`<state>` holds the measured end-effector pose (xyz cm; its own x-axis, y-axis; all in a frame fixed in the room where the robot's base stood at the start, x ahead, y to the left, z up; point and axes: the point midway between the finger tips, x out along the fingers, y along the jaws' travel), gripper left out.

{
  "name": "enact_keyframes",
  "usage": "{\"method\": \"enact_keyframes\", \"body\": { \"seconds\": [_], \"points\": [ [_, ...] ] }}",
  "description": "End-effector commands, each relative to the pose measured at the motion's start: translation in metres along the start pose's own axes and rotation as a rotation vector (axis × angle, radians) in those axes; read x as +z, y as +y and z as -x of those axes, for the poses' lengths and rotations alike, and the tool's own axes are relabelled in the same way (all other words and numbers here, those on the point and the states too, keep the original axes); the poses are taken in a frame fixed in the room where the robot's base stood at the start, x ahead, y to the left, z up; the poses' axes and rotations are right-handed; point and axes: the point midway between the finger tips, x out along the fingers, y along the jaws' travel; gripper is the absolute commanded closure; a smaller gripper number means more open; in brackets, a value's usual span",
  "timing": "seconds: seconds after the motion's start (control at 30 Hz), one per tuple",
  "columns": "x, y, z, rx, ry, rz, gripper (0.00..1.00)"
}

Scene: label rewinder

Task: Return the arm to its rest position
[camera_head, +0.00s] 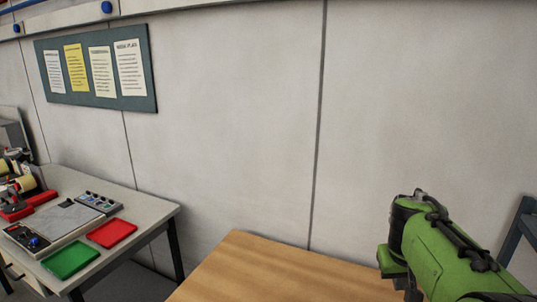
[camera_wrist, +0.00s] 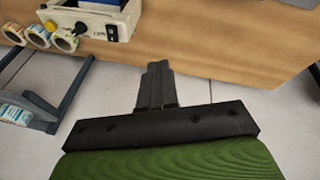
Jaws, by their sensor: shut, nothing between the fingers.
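My arm, green with black joints, shows at the lower right of the head view, in front of the wall and beside the wooden table (camera_head: 255,275). My gripper (camera_wrist: 157,70) shows in the wrist view, with its two dark fingers together and nothing between them. The fingertips point toward the edge of the wooden table, with pale floor tiles visible below. They appear apart from the table. My gripper cannot be made out in the head view.
A white device (camera_wrist: 103,22) with label rolls (camera_wrist: 40,37) is at the wrist view's upper left, above a dark metal frame (camera_wrist: 70,85). In the head view, a grey bench (camera_head: 150,208) at left holds a red tray (camera_head: 112,233) and a green tray (camera_head: 70,260).

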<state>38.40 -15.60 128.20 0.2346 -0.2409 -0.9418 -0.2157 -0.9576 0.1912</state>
Motion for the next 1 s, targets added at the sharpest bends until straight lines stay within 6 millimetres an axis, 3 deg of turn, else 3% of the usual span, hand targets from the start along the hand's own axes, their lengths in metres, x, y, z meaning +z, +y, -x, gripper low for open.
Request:
{"method": "enact_keyframes", "body": {
  "seconds": [0.1,0.23,0.4,0.5,0.67,1.0],
  "points": [
    [0.042,-0.036,0.031,-0.004,0.061,0.049,1.0],
    [0.096,-0.066,0.052,-0.044,0.122,0.081,1.0],
    [0.172,-0.097,0.057,-0.148,0.191,0.112,1.0],
    [0.206,-0.109,0.052,-0.211,0.215,0.125,1.0],
    [0.228,-0.117,0.048,-0.261,0.226,0.134,1.0],
    [0.229,-0.117,0.048,-0.263,0.225,0.134,1.0]
  ]
}}
